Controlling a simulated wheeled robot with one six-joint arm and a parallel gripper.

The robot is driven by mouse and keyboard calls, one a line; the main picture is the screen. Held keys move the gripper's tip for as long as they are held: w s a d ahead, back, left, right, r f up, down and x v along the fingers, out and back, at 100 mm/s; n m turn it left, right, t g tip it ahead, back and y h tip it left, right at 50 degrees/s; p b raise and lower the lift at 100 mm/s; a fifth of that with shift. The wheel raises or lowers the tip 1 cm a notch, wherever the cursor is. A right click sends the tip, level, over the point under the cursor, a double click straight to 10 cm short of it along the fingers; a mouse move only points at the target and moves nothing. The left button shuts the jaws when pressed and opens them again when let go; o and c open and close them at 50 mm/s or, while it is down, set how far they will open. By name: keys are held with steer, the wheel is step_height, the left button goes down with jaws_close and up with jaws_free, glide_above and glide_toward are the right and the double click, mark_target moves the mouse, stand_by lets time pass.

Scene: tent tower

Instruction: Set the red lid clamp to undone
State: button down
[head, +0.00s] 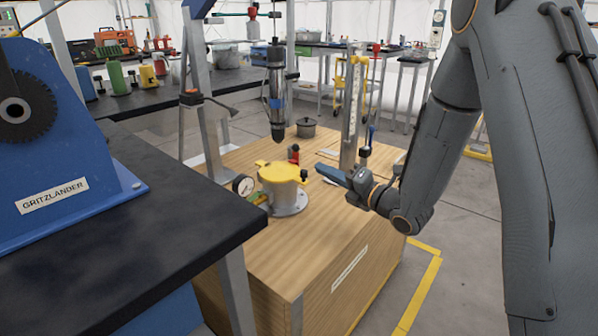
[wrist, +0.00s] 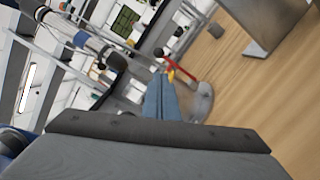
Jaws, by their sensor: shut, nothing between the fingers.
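A squat grey pot with a yellow lid (head: 280,172) stands on the wooden bench. A small red clamp part (head: 294,152) stands upright at the lid's far side; its exact setting is too small to tell. A dark knob (head: 304,174) sits at the lid's right edge. My gripper (head: 320,168) is shut and empty, to the right of the lid and apart from it, pointing left. In the wrist view my shut gripper (wrist: 162,78) reaches up the middle. A red bar (wrist: 184,69) lies just beyond its tips there, above a grey metal part (wrist: 203,101).
A round gauge (head: 243,185) is at the pot's left. A metal column tool (head: 276,95) hangs behind it, and an upright metal post (head: 352,110) stands behind my gripper. A dark pot (head: 306,127) is farther back. The bench front is clear.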

mark_target(298, 158)
steer(key=shift+a+n+y, duration=0.15)
steer(key=shift+n+y, duration=0.15)
steer(key=shift+n, duration=0.1)
steer(key=x, duration=1)
steer(key=shift+b, duration=0.3)
